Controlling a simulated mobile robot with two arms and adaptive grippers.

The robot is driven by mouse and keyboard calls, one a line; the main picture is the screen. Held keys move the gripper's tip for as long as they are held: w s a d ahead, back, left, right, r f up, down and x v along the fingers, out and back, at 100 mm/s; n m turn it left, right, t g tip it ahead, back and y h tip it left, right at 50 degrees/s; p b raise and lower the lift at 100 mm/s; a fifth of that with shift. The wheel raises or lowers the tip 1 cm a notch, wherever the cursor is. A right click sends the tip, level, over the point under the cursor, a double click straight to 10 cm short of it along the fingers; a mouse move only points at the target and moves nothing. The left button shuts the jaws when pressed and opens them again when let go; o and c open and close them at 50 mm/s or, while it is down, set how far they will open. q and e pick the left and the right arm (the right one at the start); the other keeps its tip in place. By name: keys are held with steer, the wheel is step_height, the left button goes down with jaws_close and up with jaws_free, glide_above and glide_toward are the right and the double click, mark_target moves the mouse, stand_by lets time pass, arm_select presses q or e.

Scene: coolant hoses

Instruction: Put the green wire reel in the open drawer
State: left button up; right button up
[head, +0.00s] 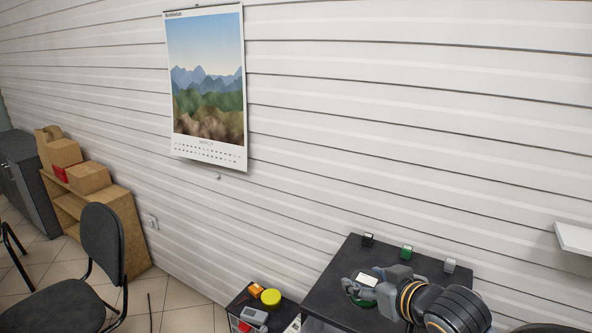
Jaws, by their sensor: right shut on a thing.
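My right gripper (366,287) comes in from the lower right over a dark table (325,293). It is shut on a round green thing (360,301), which looks like the green wire reel; the fingers hide much of it. I cannot tell whether it touches the tabletop. An open-topped dark compartment (236,302) at the bottom edge, left of the table, may be the open drawer. It holds a yellow round thing (271,297), an orange thing (256,289) and a grey thing (254,315). My left gripper is out of view.
A white slatted wall (400,130) with a calendar (207,85) rises behind. A black chair (102,243) and a wooden shelf (125,215) are at left.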

steer(key=s+d+r+m+h, duration=0.2)
steer(key=s+r+m+h, duration=0.1)
steer(key=r, duration=0.5)
steer(key=shift+r+m+t+h, duration=0.4)
steer(key=shift+h, duration=0.1)
steer(key=shift+d, duration=0.1)
